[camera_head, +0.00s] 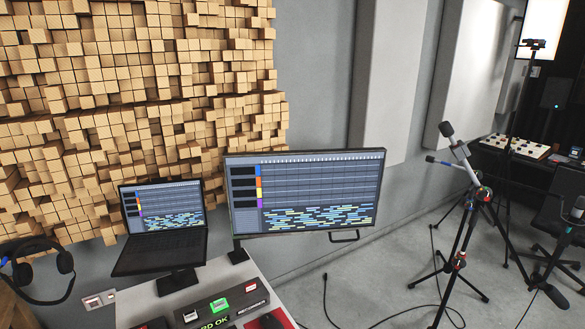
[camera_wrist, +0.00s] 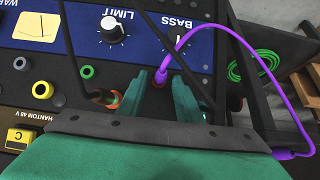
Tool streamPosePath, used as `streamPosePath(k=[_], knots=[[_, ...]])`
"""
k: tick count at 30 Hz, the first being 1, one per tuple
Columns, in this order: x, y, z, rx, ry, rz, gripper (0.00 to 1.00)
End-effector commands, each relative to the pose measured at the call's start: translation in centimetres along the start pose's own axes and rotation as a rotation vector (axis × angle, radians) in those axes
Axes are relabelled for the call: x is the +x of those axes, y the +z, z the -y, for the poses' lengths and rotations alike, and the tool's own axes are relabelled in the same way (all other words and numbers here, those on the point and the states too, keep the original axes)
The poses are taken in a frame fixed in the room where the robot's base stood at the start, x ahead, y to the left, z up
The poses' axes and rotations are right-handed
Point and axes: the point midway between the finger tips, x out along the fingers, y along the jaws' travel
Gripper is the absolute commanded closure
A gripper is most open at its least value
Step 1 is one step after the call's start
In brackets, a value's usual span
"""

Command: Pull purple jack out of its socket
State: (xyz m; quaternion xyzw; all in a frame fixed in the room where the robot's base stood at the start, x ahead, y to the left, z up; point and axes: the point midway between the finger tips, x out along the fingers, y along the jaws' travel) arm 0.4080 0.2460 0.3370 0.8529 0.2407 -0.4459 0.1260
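In the wrist view a purple jack (camera_wrist: 160,76) stands in a socket on the dark panel below the BASS label. Its purple cable (camera_wrist: 185,34) arches up and over to the right, then runs down to the right edge. My gripper (camera_wrist: 159,80) has two teal fingers, set apart on the left and right of the jack. I see a gap between fingers and jack, so it is open and not closed on it. The socket itself is mostly hidden by the jack. Neither the jack nor my gripper shows in the head view.
On the panel are a LIMIT knob (camera_wrist: 112,28), a yellow socket (camera_wrist: 42,90), a green socket (camera_wrist: 87,72) and an orange-ringed socket (camera_wrist: 112,98) close to the left finger. A dark bar crosses near the jack. The head view shows a laptop (camera_head: 160,250) and a monitor (camera_head: 310,190).

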Motion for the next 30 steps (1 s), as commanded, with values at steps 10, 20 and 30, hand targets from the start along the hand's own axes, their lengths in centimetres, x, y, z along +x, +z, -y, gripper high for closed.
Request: streamPosePath(k=[10, 20, 30], knots=[[-0.01, -0.01, -0.05, 0.000, 0.000, 0.000, 0.68], [0.00, -0.02, -0.08, 0.000, 0.000, 0.000, 0.68], [0.00, -0.02, -0.06, 0.000, 0.000, 0.000, 1.00]])
